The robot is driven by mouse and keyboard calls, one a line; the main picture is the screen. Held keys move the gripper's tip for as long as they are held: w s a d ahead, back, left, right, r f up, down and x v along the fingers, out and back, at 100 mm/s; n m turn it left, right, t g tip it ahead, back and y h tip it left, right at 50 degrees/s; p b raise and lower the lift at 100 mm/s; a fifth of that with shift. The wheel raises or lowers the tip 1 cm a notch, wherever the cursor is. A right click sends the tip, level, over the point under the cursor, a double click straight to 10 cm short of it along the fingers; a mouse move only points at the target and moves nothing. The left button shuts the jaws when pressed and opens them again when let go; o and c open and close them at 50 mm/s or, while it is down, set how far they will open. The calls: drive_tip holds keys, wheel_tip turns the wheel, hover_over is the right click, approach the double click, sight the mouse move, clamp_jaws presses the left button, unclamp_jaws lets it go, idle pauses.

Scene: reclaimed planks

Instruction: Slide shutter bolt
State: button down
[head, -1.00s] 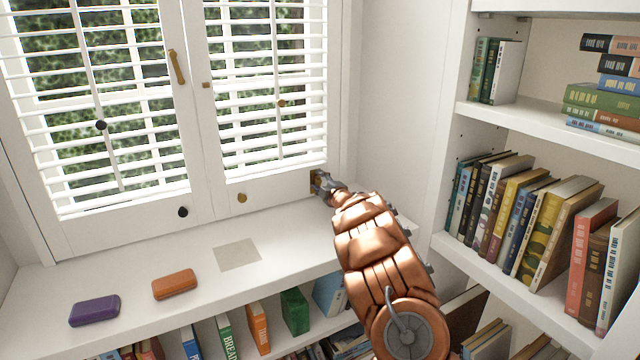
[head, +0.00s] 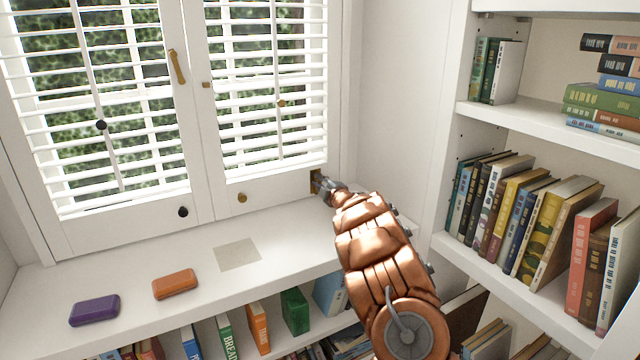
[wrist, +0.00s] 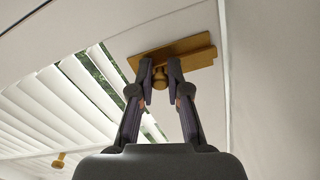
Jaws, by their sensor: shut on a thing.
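The brass shutter bolt (head: 314,182) sits at the lower right corner of the right-hand shutter (head: 275,192). In the wrist view its brass plate (wrist: 188,50) runs across the top, with its right end close to the frame edge. My gripper (wrist: 160,68) is shut on the bolt's round knob (wrist: 160,80), one finger on each side. In the head view my gripper (head: 323,184) reaches the bolt from the right and hides part of it.
A brass latch handle (head: 177,67) and small dark and brass knobs are on the shutters. An orange case (head: 175,284) and a purple case (head: 95,310) lie on the white sill, left of my arm. Bookshelves (head: 545,120) stand close on the right.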

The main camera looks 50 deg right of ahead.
wheel_tip(320, 180, down, 2)
drive_tip(key=shift+f+b, duration=0.1)
drive_tip(key=shift+b, duration=0.55)
drive_tip(key=shift+s, duration=0.1)
drive_tip(key=c, duration=1.3)
unclamp_jaws()
drive_tip(key=shift+c, duration=0.2)
drive_tip(key=shift+o, duration=1.2)
drive_tip(key=shift+d, duration=0.1)
drive_tip(key=v, duration=1.1)
drive_tip(key=shift+s+r, duration=0.25)
drive_tip(key=shift+s, duration=0.1)
drive_tip(key=shift+s+f, duration=0.1)
